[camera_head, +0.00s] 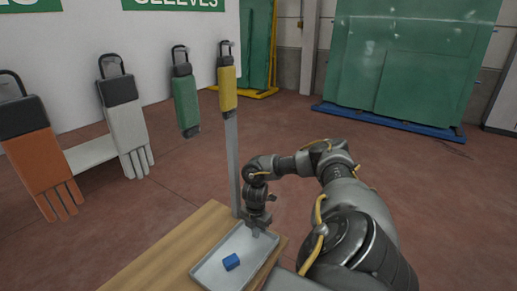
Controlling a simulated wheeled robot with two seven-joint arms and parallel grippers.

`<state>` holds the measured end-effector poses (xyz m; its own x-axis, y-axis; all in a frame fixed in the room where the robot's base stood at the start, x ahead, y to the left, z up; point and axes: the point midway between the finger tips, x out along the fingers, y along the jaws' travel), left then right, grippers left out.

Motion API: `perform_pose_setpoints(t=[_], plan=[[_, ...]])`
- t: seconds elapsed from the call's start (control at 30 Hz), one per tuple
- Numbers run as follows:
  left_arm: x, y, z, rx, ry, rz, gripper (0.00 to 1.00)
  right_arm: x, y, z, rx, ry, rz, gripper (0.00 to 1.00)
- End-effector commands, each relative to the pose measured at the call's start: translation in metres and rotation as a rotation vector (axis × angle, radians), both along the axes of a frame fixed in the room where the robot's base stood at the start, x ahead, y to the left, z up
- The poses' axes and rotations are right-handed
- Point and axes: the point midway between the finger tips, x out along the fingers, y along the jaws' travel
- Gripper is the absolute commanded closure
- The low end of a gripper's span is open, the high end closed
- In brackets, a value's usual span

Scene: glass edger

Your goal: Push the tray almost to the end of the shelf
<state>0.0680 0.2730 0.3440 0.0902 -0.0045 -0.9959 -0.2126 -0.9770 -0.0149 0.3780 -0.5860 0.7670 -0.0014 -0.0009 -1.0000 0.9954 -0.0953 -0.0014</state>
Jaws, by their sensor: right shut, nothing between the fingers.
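The grey metal tray (214,268) lies on the wooden shelf (165,255), near its right end. A small blue block (231,262) lies in the tray. My right gripper (258,229) points down at the tray's far edge. It is shut with nothing held. I cannot tell whether the fingers touch the rim. My right arm hides part of the area right of the tray. My left gripper is not in view.
A grey upright post (232,165) stands at the shelf's far edge, close to my right gripper. Orange (38,150), white (126,125), green (186,100) and yellow (227,85) sleeves hang behind. Green glass sheets (400,65) stand at the back.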

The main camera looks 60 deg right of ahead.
Motion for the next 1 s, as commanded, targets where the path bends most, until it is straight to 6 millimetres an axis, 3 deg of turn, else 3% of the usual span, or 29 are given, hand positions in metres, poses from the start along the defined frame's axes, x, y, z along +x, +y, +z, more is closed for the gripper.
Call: perform_pose_setpoints(t=[0.03, 0.1, 0.17, 0.4, 0.53, 0.7, 1.0], plan=[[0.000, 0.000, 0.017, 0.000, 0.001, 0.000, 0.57, 0.001, 0.011, 0.008, 0.003, 0.002, 0.005, 1.00], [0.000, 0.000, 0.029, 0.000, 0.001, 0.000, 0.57, 0.002, 0.026, 0.009, 0.004, 0.001, 0.005, 1.00], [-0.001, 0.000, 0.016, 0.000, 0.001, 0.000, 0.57, 0.004, 0.020, 0.019, -0.001, -0.007, 0.001, 1.00], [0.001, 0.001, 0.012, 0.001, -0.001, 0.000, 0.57, 0.003, 0.020, 0.070, -0.001, -0.006, 0.001, 1.00], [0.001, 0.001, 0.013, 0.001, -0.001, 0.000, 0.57, 0.003, 0.020, 0.089, 0.001, -0.004, 0.001, 1.00], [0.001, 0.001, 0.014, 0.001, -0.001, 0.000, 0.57, 0.002, 0.020, 0.100, 0.000, -0.002, 0.001, 1.00], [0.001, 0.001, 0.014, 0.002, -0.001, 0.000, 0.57, 0.002, 0.020, 0.101, 0.001, -0.001, 0.000, 1.00]])
